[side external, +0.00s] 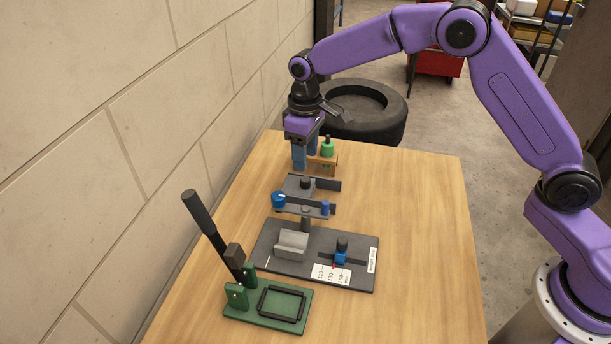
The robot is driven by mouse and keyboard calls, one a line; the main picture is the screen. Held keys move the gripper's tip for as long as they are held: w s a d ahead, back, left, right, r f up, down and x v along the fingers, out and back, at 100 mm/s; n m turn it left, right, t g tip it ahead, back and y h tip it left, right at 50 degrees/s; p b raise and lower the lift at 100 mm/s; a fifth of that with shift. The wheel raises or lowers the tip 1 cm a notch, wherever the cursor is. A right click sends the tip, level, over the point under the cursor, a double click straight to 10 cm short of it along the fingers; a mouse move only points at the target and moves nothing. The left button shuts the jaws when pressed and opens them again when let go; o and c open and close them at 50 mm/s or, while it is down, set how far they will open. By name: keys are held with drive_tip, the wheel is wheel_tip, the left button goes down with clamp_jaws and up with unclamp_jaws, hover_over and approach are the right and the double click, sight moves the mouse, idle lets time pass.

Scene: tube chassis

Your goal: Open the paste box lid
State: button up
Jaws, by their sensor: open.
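My gripper (305,158) has blue fingers pointing down and is open. It hangs over the far part of the wooden table, just left of a tan block (328,168) with a green, black-topped piece (327,148) on it. A low grey piece with a dark knob (305,183) lies just in front of the fingers. I cannot tell for sure which of these is the paste box or its lid. The fingers partly hide the tan block's left side, and I cannot tell whether they touch anything.
Nearer stand a grey plate with a blue knob (278,201), a dark gauge base (345,279) with a grey cradle (291,246), and a green lever fixture (252,315) with a tall black handle (198,212). A block wall runs along the left. The table's right side (425,230) is clear.

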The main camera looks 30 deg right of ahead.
sight(306, 179)
wheel_tip(306, 179, down, 7)
drive_tip(key=shift+f, duration=0.15)
idle(0.4)
clamp_jaws()
